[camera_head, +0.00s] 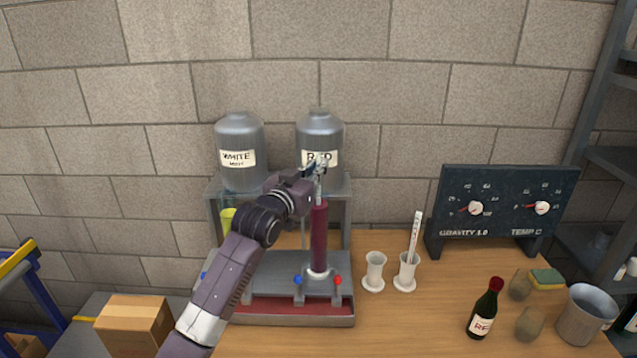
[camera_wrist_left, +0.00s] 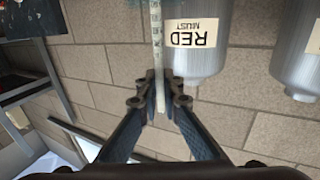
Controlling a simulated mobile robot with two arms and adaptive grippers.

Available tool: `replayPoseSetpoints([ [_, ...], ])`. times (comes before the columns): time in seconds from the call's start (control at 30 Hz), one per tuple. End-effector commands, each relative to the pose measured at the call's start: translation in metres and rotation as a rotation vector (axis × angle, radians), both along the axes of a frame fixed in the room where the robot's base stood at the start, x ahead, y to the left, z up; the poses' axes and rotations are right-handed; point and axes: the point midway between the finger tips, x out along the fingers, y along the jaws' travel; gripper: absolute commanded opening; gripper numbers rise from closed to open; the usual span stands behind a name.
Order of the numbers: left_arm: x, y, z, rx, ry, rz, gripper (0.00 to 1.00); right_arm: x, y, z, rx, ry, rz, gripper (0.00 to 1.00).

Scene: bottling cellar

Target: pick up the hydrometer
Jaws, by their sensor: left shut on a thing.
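The hydrometer shows in the left wrist view as a pale, thin stem with scale marks (camera_wrist_left: 156,35), gripped between the fingertips. My left gripper (camera_wrist_left: 158,88) is shut on this stem. In the head view my left gripper (camera_head: 316,168) is directly above a tall cylinder of dark red liquid (camera_head: 318,240), in front of the red must tank. A short pale length of stem shows between the fingers and the cylinder's top. Whether the hydrometer's lower end is still inside the cylinder is hidden. My right gripper is not in view.
The white tank (camera_head: 238,170) and red tank (camera_head: 320,130) stand behind. To the right are two small white cups (camera_head: 374,272), one holding a white scaled stick (camera_head: 414,237), a gauge panel (camera_head: 500,208), a bottle (camera_head: 485,310) and a grey bucket (camera_head: 585,318). A cardboard box (camera_head: 130,325) is at left.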

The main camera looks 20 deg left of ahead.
Motion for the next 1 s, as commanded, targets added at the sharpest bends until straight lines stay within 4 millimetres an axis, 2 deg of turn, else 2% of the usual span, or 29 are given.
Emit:
replayPoseSetpoints([
  [0.6, 0.000, 0.000, 0.155, -0.001, -0.006, 0.000, 0.00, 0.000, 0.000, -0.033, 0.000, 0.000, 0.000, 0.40],
  [0.8, 0.000, 0.000, 0.200, -0.001, -0.006, 0.000, 0.00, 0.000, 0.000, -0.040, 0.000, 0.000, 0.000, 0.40],
  [1.0, 0.000, 0.000, 0.235, -0.001, -0.003, -0.001, 0.00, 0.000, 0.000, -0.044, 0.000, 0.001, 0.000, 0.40],
])
